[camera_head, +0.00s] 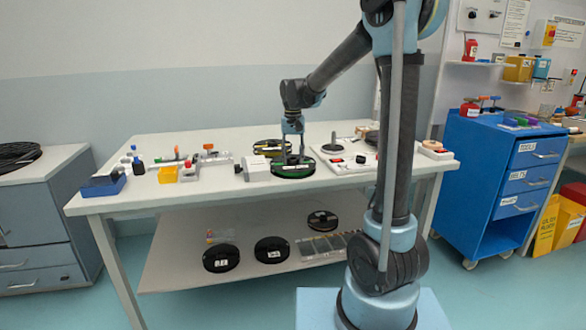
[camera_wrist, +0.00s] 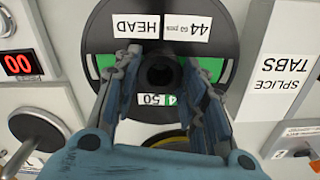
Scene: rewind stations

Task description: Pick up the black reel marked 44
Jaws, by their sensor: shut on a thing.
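The black reel marked 44 (camera_wrist: 228,42) fills the upper middle of the wrist view, with labels reading "44 50 pcs" and "HEAD" and green showing through its openings. It also shows in the head view (camera_head: 283,172) on the table, with a green edge. My gripper (camera_wrist: 163,74) has a finger on each side of the reel's dark central hub and is shut on it. In the head view my gripper (camera_head: 301,156) reaches down over the reel. I cannot tell whether the reel is clear of the tabletop.
Another black reel with yellow (camera_head: 267,147) lies just behind. A "SPLICE TABS" label (camera_wrist: 278,75) and a red "00" display (camera_wrist: 20,64) flank the held reel. Several reels, including one at left (camera_head: 221,258), rest on the lower shelf. A blue drawer cart (camera_head: 490,165) stands right.

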